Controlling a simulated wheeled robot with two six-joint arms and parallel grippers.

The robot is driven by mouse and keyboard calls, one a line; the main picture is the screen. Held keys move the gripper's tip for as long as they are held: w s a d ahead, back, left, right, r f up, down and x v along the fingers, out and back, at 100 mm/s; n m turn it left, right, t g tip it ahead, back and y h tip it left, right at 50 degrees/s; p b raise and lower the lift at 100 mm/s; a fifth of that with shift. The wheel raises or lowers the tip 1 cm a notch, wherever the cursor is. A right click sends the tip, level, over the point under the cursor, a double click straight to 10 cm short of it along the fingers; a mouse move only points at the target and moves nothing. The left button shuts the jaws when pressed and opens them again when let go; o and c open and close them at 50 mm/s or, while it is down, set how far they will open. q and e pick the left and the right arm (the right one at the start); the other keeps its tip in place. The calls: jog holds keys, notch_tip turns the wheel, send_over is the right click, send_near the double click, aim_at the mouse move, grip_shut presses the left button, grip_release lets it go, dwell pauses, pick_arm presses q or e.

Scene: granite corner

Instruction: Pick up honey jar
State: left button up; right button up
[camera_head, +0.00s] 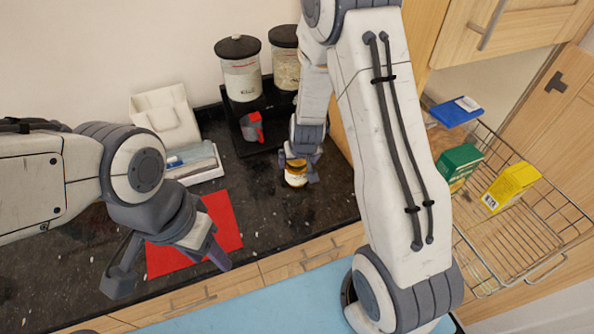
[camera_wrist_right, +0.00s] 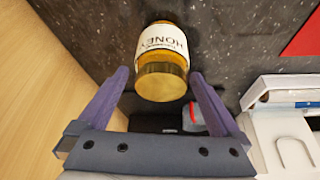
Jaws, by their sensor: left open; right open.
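The honey jar (camera_head: 296,176) stands on the dark granite counter near its front edge, in front of the black rack. In the right wrist view the honey jar (camera_wrist_right: 163,62) shows its white HONEY label and gold lid, just beyond and between the fingertips. My right gripper (camera_head: 301,169) is open around or just short of the jar; I see no contact. Its two fingers (camera_wrist_right: 158,84) show apart in the wrist view. My left gripper (camera_head: 172,272) is open and empty, over the counter's front edge by the red mat.
A red mat (camera_head: 222,222) lies on the counter. Behind stand a black rack (camera_head: 262,144) with storage jars (camera_head: 240,78) and a grey-red cup (camera_head: 251,127). A white tray (camera_head: 205,172) is at left. A wire basket (camera_head: 520,235) with boxes is at right, beyond a wooden panel.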

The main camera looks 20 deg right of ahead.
jog(key=shift+s+p+x, duration=0.15)
jog(key=shift+p+x, duration=0.1)
jog(key=shift+x, duration=0.8)
jog(key=shift+s+p+x, duration=0.2)
jog(key=shift+p+x, duration=0.05)
jog(key=shift+x, duration=0.75)
jog(key=shift+a+f, duration=0.1)
jog(key=shift+a, duration=0.05)
grip_shut()
jog(key=shift+w, duration=0.1)
